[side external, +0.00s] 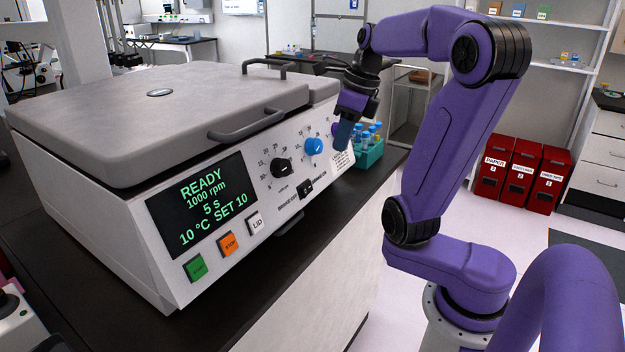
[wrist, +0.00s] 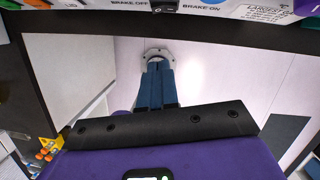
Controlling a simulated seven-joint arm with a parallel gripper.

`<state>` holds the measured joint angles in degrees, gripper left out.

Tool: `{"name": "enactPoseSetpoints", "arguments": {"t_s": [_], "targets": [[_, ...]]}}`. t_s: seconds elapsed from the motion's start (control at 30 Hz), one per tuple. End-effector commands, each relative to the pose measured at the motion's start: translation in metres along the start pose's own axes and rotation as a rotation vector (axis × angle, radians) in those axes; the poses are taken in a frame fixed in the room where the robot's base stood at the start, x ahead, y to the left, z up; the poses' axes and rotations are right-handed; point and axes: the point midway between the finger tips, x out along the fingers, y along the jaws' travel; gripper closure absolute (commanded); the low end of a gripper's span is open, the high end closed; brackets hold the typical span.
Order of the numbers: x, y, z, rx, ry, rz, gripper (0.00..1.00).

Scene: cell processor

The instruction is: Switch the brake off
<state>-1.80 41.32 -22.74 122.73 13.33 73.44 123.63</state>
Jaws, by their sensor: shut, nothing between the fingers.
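The brake switch (side external: 306,189) is a small black rocker low on the white front panel of the cell processor (side external: 165,205). It also shows at the top edge of the wrist view (wrist: 164,7), between the labels BRAKE OFF on its left and BRAKE ON on its right. I cannot tell which side is pressed. My gripper (side external: 343,138) is in front of the panel's right end, above and to the right of the switch, and apart from it. In the wrist view its blue fingers (wrist: 158,66) are together and hold nothing.
A blue knob (side external: 314,146) and a black knob (side external: 281,168) sit above the switch. Green (side external: 195,268), orange (side external: 229,244) and white LID (side external: 255,223) buttons are to the left, under the display (side external: 205,205) reading READY. A teal tube rack (side external: 370,153) stands beyond my gripper.

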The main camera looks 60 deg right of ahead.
Motion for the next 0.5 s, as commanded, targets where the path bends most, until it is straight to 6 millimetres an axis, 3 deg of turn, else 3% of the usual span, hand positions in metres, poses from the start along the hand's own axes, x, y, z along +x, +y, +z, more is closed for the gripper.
{"name": "enactPoseSetpoints", "arguments": {"t_s": [0.27,0.5], "targets": [[0.003,0.0,0.0,-0.003,0.002,0.002,1.0],[0.033,0.001,-0.001,-0.005,0.005,0.007,1.0]]}}
